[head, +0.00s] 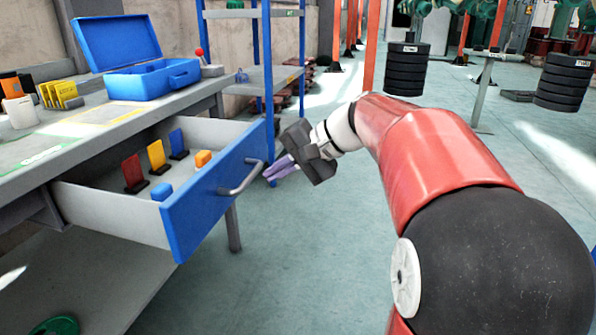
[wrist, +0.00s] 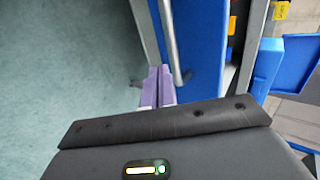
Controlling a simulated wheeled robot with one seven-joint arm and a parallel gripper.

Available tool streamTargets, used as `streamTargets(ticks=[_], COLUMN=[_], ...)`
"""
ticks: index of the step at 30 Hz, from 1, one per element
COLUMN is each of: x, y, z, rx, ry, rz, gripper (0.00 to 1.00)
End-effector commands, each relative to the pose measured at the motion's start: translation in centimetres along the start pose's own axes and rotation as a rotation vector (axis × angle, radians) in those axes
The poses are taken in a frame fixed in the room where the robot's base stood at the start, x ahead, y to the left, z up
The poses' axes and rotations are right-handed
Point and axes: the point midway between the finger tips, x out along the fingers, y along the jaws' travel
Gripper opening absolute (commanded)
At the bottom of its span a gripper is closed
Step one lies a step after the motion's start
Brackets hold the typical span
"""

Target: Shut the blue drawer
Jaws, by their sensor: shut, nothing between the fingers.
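The blue drawer (head: 213,196) is pulled out from under the workbench in the head view. Its blue front carries a grey bar handle (head: 240,178). Inside stand red, yellow and blue cards, with small orange and blue blocks. My gripper (head: 279,169) is just to the right of the drawer front, near the handle's right side, with its purple fingers together and empty. In the wrist view the purple fingers (wrist: 158,86) point toward the blue drawer front (wrist: 200,60), beside the handle (wrist: 171,40). I cannot tell whether they touch it.
The workbench (head: 130,115) carries an open blue toolbox (head: 152,82), a red-knobbed lever (head: 203,60) and yellow cards (head: 62,93). A blue-posted shelf (head: 265,78) stands behind the drawer. The floor right of the drawer is clear.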

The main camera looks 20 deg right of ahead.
Motion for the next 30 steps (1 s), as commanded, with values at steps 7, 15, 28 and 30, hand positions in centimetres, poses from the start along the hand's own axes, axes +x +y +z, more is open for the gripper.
streamTargets(ticks=[7,15,28,30], x=[0.7,0.7,4.6,6.0], y=[-0.8,-0.8,-3.9,-5.0], z=[0.0,0.0,0.0,0.0], rx=[0.000,0.000,-0.002,-0.001], ry=[0.001,0.000,-0.004,-0.004], rz=[0.000,0.000,0.000,0.000], gripper=[0.00,0.00,0.00,0.00])
